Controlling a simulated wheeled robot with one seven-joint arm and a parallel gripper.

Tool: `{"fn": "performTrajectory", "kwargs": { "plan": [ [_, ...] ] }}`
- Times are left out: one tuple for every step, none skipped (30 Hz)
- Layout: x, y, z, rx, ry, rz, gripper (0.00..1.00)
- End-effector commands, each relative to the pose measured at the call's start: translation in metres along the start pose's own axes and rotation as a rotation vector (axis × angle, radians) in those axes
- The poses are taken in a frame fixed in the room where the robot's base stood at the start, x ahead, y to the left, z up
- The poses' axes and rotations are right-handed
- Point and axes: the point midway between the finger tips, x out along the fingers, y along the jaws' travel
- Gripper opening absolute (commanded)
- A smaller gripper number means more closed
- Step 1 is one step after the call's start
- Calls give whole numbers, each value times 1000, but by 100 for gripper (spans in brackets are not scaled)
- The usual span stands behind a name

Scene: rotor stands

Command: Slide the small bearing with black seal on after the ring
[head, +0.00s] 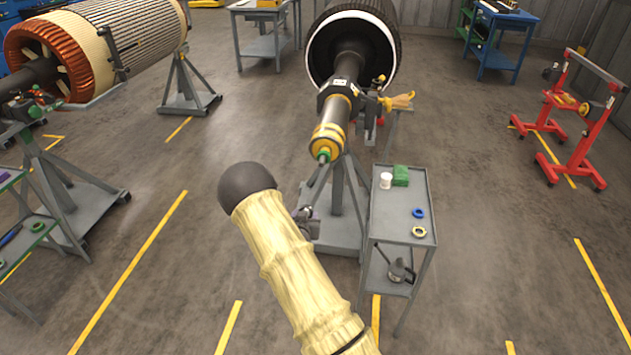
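The rotor shaft (337,108) points toward me, with a yellow collar (327,140) and a narrower green-ended tip (324,156). On the grey cart (399,230) to its right lie a blue ring (418,213) and a pale yellow ring-shaped part (419,232) with a dark inside. I cannot make out a black seal on either, so I cannot tell which is the small bearing. My gripper (309,222) shows partly beyond my sleeved arm, below the shaft tip and left of the cart. Its fingers, and anything between them, are too hidden to tell.
A white cup-like container (386,181) and a green block (401,176) stand at the cart's far end. A dark metal item (400,271) sits on its lower shelf. The shaft's grey stand (338,205) is beside the cart. Open floor lies right of the cart.

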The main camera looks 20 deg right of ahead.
Motion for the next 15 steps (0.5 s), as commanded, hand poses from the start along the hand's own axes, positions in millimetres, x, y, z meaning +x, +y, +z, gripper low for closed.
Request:
{"fn": "performTrajectory", "kwargs": {
  "plan": [
    [-2, 6, -26, 2, 88, 16, 27],
    [-3, 10, -40, 7, 140, 26, 27],
    [-5, 15, -58, 11, 200, 36, 27],
    [-7, 18, -69, 11, 237, 42, 27],
    [-10, 20, -79, 13, 268, 46, 27],
    [-13, 23, -90, 13, 302, 51, 27],
    [-15, 24, -97, 13, 321, 52, 27],
    [-17, 26, -102, 14, 337, 53, 27],
    [-19, 27, -108, 14, 352, 54, 27],
    [-20, 28, -111, 14, 360, 55, 27],
    [-20, 28, -112, 15, 365, 56, 27],
    [-21, 29, -113, 15, 369, 56, 27],
    [-21, 29, -113, 15, 370, 56, 27],
    [-21, 29, -113, 15, 369, 56, 27],
    [-21, 29, -113, 15, 369, 56, 27]
  ]
}}
